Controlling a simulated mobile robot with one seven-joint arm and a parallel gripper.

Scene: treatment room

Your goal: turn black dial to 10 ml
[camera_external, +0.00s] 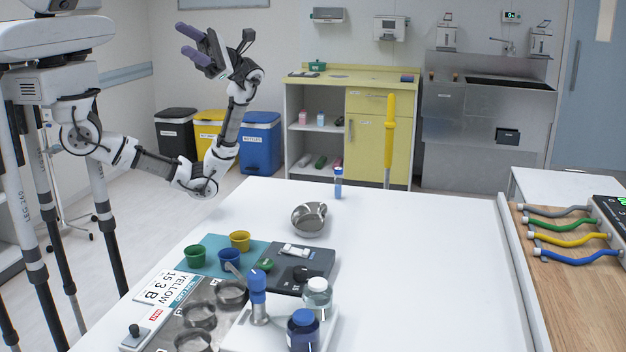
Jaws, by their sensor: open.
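A black dial (301,273) sits on a dark grey control panel (318,258) on the white table, beside a green button (264,265) and a white switch (295,250). Its scale and pointer are too small to read. Another black knob (133,331) stands on a white box at the lower left; I cannot tell whether it is a dial. My gripper (190,44) is open and empty, with purple fingertips. It is raised high at the upper left, well above and apart from the table and the panel.
Green (195,257), yellow (240,241) and blue cups stand left of the panel. A blue-topped device (258,284) and two jars (303,330) stand in front of it. A metal bowl (309,218) and small bottle (338,184) are behind. The table's right side is clear.

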